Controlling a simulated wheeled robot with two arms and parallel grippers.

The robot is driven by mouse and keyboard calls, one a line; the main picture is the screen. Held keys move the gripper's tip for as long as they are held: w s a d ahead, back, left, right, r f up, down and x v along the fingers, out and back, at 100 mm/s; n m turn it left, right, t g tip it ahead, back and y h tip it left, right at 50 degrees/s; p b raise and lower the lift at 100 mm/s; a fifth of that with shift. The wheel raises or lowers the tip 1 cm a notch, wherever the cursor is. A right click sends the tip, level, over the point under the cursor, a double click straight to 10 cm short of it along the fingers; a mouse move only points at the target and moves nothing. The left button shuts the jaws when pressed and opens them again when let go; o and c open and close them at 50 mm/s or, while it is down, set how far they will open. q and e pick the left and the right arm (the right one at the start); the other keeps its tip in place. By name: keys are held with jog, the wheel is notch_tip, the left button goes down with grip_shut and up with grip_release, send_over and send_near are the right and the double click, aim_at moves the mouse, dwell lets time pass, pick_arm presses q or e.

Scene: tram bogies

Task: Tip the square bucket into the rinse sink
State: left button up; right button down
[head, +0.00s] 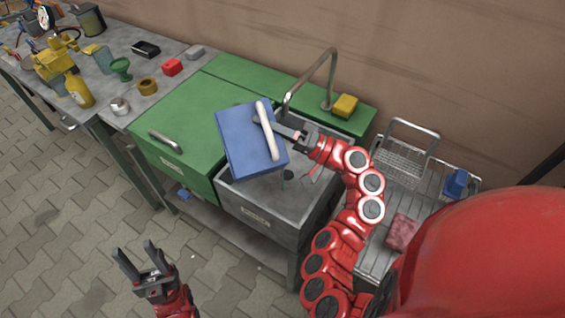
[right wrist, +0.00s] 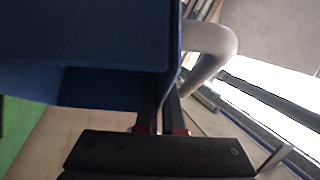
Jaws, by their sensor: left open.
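The square bucket (head: 243,142) is blue with a pale handle (head: 266,130). It hangs tilted on its side over the left part of the grey rinse sink (head: 259,209). My right gripper (head: 284,131) is at the pale handle and appears shut on it. In the right wrist view the blue bucket wall (right wrist: 85,45) fills the upper left, and the pale handle (right wrist: 213,55) runs down to the fingers. The inside of the bucket is hidden. My left gripper (head: 140,262) is open and empty, low over the paved floor, away from the bucket.
A curved faucet (head: 327,82) rises behind the sink, near a yellow sponge (head: 345,105). A green cover (head: 178,132) lies left of the sink. A drying rack (head: 404,161) stands on the right. A workbench with several items (head: 118,84) is at the left.

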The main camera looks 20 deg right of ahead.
jog(key=shift+d+f+b, duration=0.15)
jog(key=shift+d+b, duration=0.25)
jog(key=shift+b, duration=0.1)
dwell(0.3)
